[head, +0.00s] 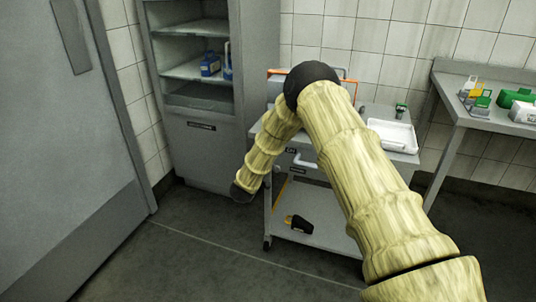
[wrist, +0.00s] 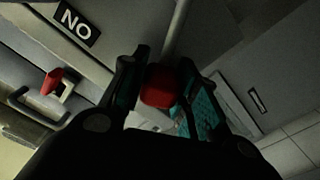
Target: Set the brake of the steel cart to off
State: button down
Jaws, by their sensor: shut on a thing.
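The steel cart (head: 318,238) stands behind my arm in the head view, with a drawer front, a pale handle (head: 305,163) and a lower shelf. In the wrist view my gripper (wrist: 160,88) is shut on a red knob (wrist: 160,84). A grey rod (wrist: 178,28) runs up from the knob. A black label (wrist: 75,22) on a grey panel reads "NO" in this picture, which is "ON" if the view is upside down. The head view does not show my fingers or the held knob.
A white tray (head: 394,136) lies on the cart top. A dark, yellow-marked thing (head: 298,224) is on its lower shelf. A grey cabinet (head: 207,145) stands left of the cart, a side table (head: 490,84) right. The wrist view shows a red latch (wrist: 54,80).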

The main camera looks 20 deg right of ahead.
jog(key=shift+a+f, duration=0.1)
dwell(0.5)
jog(key=c, duration=1.1)
grip_release()
jog(key=shift+w, duration=0.1)
jog(key=v, duration=1.2)
